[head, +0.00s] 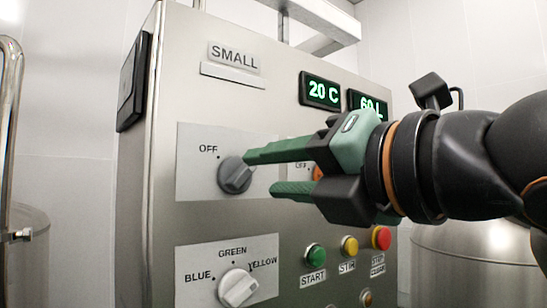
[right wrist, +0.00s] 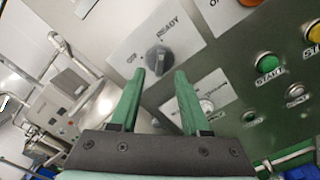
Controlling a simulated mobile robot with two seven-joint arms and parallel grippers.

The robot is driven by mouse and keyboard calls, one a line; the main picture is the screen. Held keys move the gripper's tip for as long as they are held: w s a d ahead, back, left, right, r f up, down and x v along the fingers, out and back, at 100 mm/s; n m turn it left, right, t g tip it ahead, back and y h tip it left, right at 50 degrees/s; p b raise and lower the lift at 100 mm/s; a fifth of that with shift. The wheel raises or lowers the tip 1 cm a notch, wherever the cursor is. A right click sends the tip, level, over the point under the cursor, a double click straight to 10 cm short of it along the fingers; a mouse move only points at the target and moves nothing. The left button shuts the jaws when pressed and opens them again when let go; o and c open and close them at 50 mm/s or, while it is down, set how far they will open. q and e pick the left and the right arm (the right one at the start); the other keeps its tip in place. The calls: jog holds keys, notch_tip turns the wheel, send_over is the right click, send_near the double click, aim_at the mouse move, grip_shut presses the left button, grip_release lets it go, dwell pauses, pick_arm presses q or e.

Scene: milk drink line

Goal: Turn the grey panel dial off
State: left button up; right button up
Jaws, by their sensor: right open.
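The grey dial (head: 236,176) sits on a light plate (head: 190,185) on the steel panel, with an OFF label at its upper left. In the right wrist view the grey dial (right wrist: 158,58) shows between OFF and READY labels; its exact setting is hard to tell. My right gripper (head: 263,172) comes in from the right, open, its green fingertips at the dial's right side in the head view. In the right wrist view the open fingertips (right wrist: 160,72) lie either side below the dial, with nothing between them. The READY label is hidden in the head view. My left gripper is not in view.
A white dial (head: 239,288) marked BLUE, GREEN and YELLOW is below. Green (head: 315,254), yellow (head: 349,246) and red (head: 381,238) buttons are at the lower right. Green displays (head: 320,92) are above. An orange dial (head: 318,173) is partly behind my gripper.

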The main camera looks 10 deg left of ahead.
aim_at(246, 175)
jog(key=shift+p+x, duration=0.6)
jog(key=shift+x, duration=1.6)
jog(key=shift+c, duration=0.2)
grip_shut()
